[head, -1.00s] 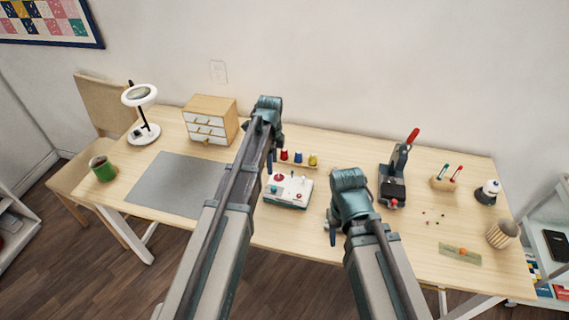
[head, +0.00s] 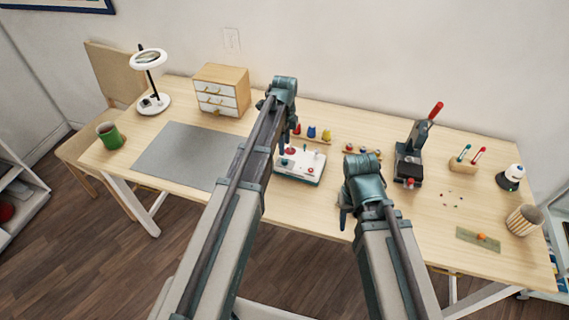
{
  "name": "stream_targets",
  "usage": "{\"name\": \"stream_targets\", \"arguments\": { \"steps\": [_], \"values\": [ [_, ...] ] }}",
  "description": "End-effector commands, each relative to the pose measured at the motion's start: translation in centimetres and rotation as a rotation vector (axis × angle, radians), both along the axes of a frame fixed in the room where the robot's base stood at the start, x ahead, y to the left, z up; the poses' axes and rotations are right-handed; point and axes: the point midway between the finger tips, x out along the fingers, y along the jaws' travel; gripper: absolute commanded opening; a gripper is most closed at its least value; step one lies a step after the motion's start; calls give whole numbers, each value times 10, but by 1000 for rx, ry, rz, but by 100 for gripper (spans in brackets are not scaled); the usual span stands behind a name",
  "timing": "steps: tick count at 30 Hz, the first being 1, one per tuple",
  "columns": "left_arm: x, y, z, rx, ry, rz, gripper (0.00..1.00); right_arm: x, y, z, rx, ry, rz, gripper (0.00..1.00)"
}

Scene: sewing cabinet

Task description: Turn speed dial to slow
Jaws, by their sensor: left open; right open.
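A small white and teal control box (head: 300,165) stands near the middle of the table, with red and teal controls on its top. Which of them is the speed dial is too small to tell. My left gripper (head: 268,103) is at the end of the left arm, above and behind the box's left side; it is open, and its fingers are mostly hidden.
Thread spools (head: 312,134) stand behind the box. A dark press with a red handle (head: 411,155) stands to the right, with small beads near it.

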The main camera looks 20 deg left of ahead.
Motion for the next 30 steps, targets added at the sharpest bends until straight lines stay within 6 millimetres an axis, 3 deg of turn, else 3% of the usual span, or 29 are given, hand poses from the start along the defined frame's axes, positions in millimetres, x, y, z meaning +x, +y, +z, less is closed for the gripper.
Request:
{"name": "stream_targets", "arguments": {
  "steps": [1, 12, 17, 26, 30],
  "values": [
    [0, 0, -15, 0, 0, 0, 58, 0, 0, -15, 0, 0, 0, 50],
    [0, 0, -63, 0, 0, 0, 58, 0, 0, -63, 0, 0, 0, 50],
    [0, 0, -73, 0, 0, 0, 58, 0, 0, -73, 0, 0, 0, 50],
    [0, 0, -72, 0, 0, 0, 58, 0, 0, -72, 0, 0, 0, 50],
    [0, 0, -72, 0, 0, 0, 35, 0, 0, -72, 0, 0, 0, 50]
  ]
}}
